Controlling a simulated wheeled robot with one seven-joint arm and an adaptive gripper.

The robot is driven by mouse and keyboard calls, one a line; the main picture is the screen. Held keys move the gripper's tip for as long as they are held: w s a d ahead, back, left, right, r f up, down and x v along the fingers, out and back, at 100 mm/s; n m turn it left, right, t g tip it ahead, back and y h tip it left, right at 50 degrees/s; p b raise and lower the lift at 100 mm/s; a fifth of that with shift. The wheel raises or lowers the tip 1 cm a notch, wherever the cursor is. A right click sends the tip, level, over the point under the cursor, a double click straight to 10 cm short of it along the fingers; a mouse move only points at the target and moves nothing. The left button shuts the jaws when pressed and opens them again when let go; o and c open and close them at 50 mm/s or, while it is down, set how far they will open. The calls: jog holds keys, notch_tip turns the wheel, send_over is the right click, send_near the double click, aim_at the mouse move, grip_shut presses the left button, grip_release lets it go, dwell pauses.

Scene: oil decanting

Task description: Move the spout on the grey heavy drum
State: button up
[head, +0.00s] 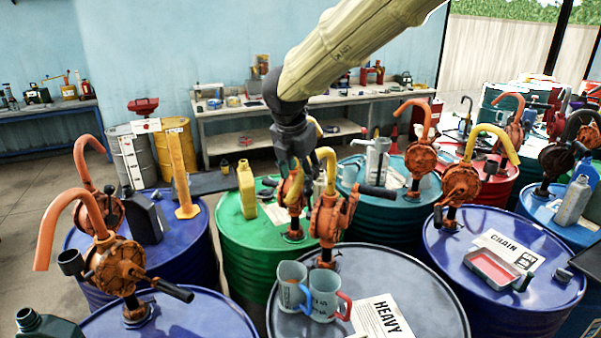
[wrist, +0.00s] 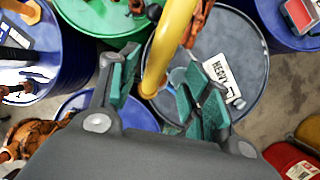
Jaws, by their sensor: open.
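The grey heavy drum (head: 425,300) stands at the front centre of the head view, with a white HEAVY label on its lid. An orange pump (head: 328,222) rises from it with a yellow curved spout (head: 328,172). In the wrist view the spout (wrist: 170,42) runs down into the space between my green-padded fingers, with the drum (wrist: 235,45) below. My gripper (head: 300,165) is open and points down at the spout's upper part. The fingers stand on either side of the spout. Whether either pad touches it I cannot tell. In the head view my gripper partly overlaps the green drum's pump.
Two jugs (head: 325,297) stand on the grey drum beside the pump. A green drum (head: 235,225) is behind, blue drums (head: 535,300) are at both sides, and a teal drum (head: 390,225) is behind right. Several other pump spouts stick up closely around. Workbenches (head: 225,112) line the wall.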

aim_at(300, 172)
jog(key=w+f, duration=0.3)
jog(key=shift+w+f+p, duration=0.1)
jog(key=shift+f+p, duration=0.1)
jog(key=shift+p, duration=0.15)
jog(key=shift+s+d+r, duration=0.1)
jog(key=shift+s+r, duration=0.15)
jog(key=shift+s, duration=0.4)
jog(key=shift+s+d+r, duration=0.1)
jog(key=shift+s+r, duration=0.1)
jog(key=shift+s, duration=0.45)
jog(key=shift+w+f, duration=0.55)
jog(key=shift+w, duration=0.35)
jog(key=c, duration=0.5)
jog(key=shift+w, duration=0.15)
jog(key=c, duration=0.4)
grip_shut()
jog(key=shift+s+r, duration=0.2)
jog(key=shift+s, duration=0.1)
jog(key=shift+w, duration=0.1)
